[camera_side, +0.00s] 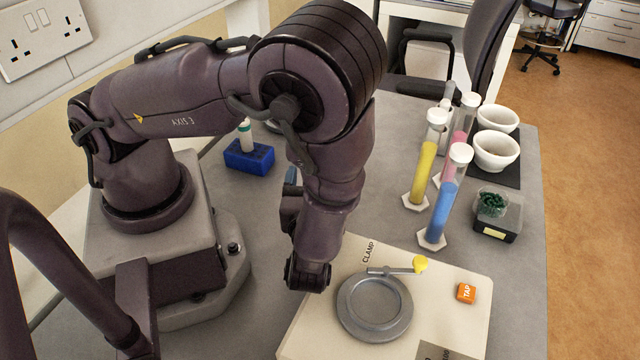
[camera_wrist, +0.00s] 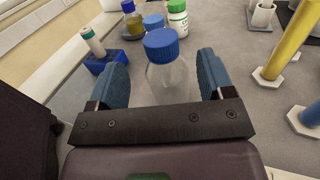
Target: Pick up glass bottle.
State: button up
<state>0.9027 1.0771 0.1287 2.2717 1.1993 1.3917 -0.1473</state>
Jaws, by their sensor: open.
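A clear glass bottle (camera_wrist: 168,82) with a blue screw cap stands in the middle of the wrist view. My gripper (camera_wrist: 163,62) is open, with one blue finger on each side of the bottle in the picture. I cannot tell how far the fingers reach around it, and no contact shows. The bottle's lower part is hidden by the gripper's dark crossbar. In the side view the bottle is hidden behind my arm, and only a bit of blue finger (camera_side: 291,177) shows.
Other bottles stand behind: one with yellowish liquid (camera_wrist: 134,24), another blue-capped one (camera_wrist: 154,21) and a green-capped one (camera_wrist: 178,17). A blue tube rack (camera_side: 249,157) is at left. Coloured cylinders (camera_side: 441,207) stand right, beyond the clamp plate (camera_side: 455,318).

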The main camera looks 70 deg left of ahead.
jog(key=x, duration=0.5)
jog(key=shift+r, duration=0.15)
grip_shut()
jog(key=shift+r, duration=0.1)
